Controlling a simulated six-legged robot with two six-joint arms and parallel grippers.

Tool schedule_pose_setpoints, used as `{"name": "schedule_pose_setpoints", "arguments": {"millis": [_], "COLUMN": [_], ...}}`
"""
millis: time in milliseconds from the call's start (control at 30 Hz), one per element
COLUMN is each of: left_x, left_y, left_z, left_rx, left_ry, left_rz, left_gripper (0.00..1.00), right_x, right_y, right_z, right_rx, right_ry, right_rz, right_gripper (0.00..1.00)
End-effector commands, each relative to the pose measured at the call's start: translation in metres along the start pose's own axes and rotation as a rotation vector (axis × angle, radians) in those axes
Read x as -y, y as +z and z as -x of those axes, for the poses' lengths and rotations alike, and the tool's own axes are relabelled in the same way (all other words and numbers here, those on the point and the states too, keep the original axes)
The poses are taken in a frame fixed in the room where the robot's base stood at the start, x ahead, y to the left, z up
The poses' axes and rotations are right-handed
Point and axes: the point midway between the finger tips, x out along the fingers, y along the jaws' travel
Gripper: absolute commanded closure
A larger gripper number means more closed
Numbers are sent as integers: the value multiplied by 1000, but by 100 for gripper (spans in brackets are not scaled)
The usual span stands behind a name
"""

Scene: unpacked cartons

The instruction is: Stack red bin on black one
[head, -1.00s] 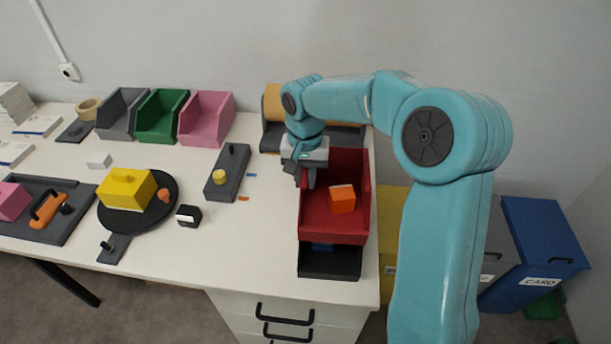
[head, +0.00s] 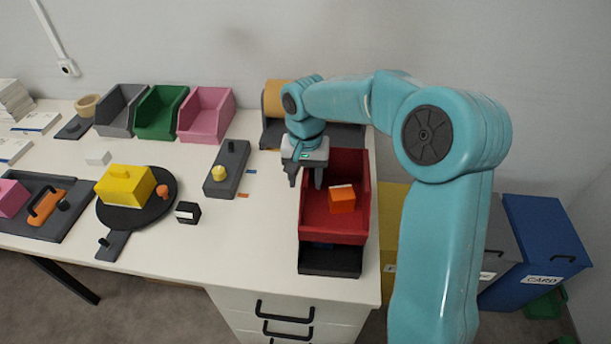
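The red bin (head: 334,228) sits on top of the black bin (head: 330,260) at the right end of the table. The black bin's front shows below the red one, and the rest of it is hidden. An orange block (head: 342,199) lies in the red bin. My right gripper (head: 305,181) is at the red bin's left wall, near its back, with its fingers spread apart, one on the outer side and one on the inner side. It looks open. My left gripper is not in view.
Grey, green (head: 161,112) and pink (head: 206,115) bins stand along the back. A dark board (head: 226,168) with a yellow knob lies left of the red bin. A yellow block (head: 126,186) sits on a round black plate. The table's right edge is close.

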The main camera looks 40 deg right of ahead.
Motion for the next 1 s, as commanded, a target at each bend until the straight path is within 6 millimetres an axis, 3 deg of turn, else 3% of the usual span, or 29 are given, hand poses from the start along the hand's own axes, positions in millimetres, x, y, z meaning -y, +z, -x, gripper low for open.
{"name": "schedule_pose_setpoints", "arguments": {"millis": [167, 267, 700, 833, 1000], "left_x": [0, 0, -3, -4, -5], "left_y": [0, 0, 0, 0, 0], "left_z": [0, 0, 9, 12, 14], "left_rx": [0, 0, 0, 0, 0], "left_ry": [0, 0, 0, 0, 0], "left_rz": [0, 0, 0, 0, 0], "left_gripper": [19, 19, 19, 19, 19], "right_x": [0, 1, 1, 0, 0], "right_y": [0, -1, 0, 0, 0], "right_z": [4, 17, 129, 150, 162], "right_rx": [-1, -3, -4, -2, 0], "right_ry": [-1, -2, -3, -1, 0], "right_rz": [0, 0, 0, 0, 1], "right_gripper": [51, 51, 51, 51, 51]}}
